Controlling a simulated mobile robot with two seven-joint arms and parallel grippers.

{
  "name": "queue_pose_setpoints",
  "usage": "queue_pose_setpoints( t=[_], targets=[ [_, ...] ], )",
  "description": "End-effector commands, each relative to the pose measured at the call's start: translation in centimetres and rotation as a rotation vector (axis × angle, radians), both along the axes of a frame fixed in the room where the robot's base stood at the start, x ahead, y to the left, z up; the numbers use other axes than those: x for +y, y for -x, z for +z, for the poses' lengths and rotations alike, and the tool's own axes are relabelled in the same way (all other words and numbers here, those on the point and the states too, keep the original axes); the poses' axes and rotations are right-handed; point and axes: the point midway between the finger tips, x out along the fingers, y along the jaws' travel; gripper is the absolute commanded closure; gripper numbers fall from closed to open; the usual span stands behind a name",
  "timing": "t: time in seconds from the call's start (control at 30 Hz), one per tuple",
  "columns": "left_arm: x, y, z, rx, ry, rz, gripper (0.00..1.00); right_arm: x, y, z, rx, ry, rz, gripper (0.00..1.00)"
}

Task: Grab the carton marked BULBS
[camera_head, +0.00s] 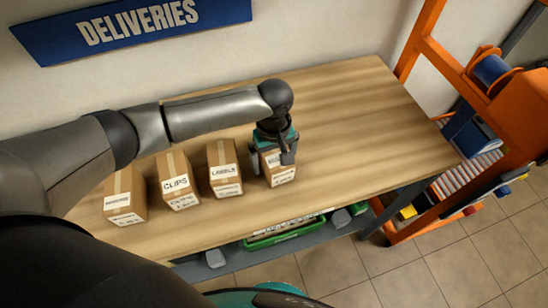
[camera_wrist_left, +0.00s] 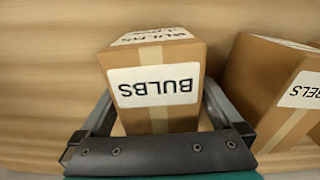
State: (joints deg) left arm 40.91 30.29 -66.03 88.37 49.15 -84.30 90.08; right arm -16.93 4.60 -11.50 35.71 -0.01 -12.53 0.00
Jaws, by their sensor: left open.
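The brown carton marked BULBS (camera_head: 284,177) stands on the wooden table, at the right end of a row of cartons. My left gripper (camera_head: 272,155) is over it from above and hides much of its top. In the left wrist view the BULBS carton (camera_wrist_left: 155,88) shows its label upside down, and it sits between the two open fingers of the left gripper (camera_wrist_left: 158,105). I cannot tell whether either finger touches it. My right gripper is not in view.
The LABELS carton (camera_head: 224,170) stands close on the left, then the CLIPS carton (camera_head: 178,184) and another carton (camera_head: 124,200). The wooden table (camera_head: 345,110) is bare to the right. A green crate (camera_head: 285,236) is below the table edge. An orange rack stands at right.

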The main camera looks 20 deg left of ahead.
Motion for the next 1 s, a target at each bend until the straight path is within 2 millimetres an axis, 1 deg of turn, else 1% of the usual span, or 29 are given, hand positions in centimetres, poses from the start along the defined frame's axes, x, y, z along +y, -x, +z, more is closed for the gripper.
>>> queue_pose_setpoints(
  t=[0.2,1.0],
  targets=[
    [-0.04,-0.02,-0.05,-0.001,0.001,-0.001,0.0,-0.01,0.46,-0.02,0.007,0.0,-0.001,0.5],
    [-0.01,-0.02,0.0,-0.001,0.001,0.0,0.9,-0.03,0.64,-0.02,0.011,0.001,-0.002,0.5]
  ],
)
